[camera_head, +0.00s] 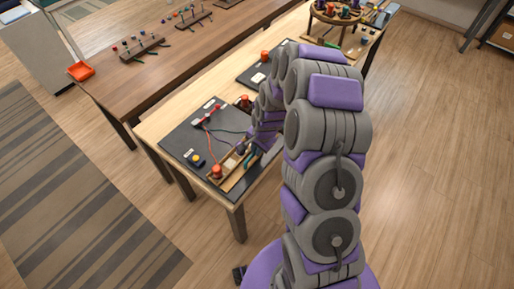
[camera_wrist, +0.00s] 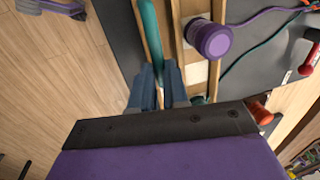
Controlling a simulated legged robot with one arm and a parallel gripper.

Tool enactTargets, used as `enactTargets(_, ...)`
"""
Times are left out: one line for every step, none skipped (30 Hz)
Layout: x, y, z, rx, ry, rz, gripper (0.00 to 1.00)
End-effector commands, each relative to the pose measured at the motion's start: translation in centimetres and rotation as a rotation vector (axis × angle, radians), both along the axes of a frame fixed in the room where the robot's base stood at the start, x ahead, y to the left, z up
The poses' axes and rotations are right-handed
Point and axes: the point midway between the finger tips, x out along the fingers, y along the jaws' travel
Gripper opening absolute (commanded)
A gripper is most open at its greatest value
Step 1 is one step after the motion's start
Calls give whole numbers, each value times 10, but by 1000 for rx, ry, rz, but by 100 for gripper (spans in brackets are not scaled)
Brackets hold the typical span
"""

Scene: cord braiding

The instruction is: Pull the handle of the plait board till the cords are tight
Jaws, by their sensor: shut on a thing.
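The dark plait board (camera_head: 182,142) lies on the near light wood table. A red cord (camera_head: 207,137) and darker cords run across it towards a wooden track (camera_head: 232,184) at its near right edge. In the wrist view, purple and teal cords (camera_wrist: 262,37) run from beside a purple knob (camera_wrist: 212,39) on the track. My gripper (camera_wrist: 159,88) is shut on a teal bar-like handle (camera_wrist: 149,35), with one finger on each side of it. In the head view, my gripper (camera_head: 256,145) is over the track and partly hidden by my arm.
A second dark board (camera_head: 258,78) lies farther along the table. A brown table (camera_head: 120,80) with peg racks stands behind. Wood floor is open at right.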

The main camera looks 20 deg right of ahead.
Motion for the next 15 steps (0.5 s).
enactTargets(0, 0, 0, 0, -1, 0, 0)
enactTargets(0, 0, 0, 0, -1, 0, 0)
enactTargets(0, 0, 0, 0, -1, 0, 0)
enactTargets(0, -1, 0, 0, -1, 0, 0)
enactTargets(-1, -1, 0, 0, -1, 0, 0)
enactTargets(-2, -2, 1, -1, 0, -1, 0)
enactTargets(-4, -4, 1, 0, 0, -2, 0)
enactTargets(-7, -6, 1, 0, 0, -3, 0)
enactTargets(-11, -10, 1, 1, 0, -4, 0)
enactTargets(-14, -12, 2, 0, 1, -4, 0)
enactTargets(-18, -15, 2, 1, 2, -3, 0)
enactTargets(-24, -18, 2, 1, 2, -5, 0)
enactTargets(-27, -21, 2, 1, 1, -4, 0)
enactTargets(-30, -22, 2, 0, 0, -3, 0)
enactTargets(-32, -25, 2, 0, -1, -3, 0)
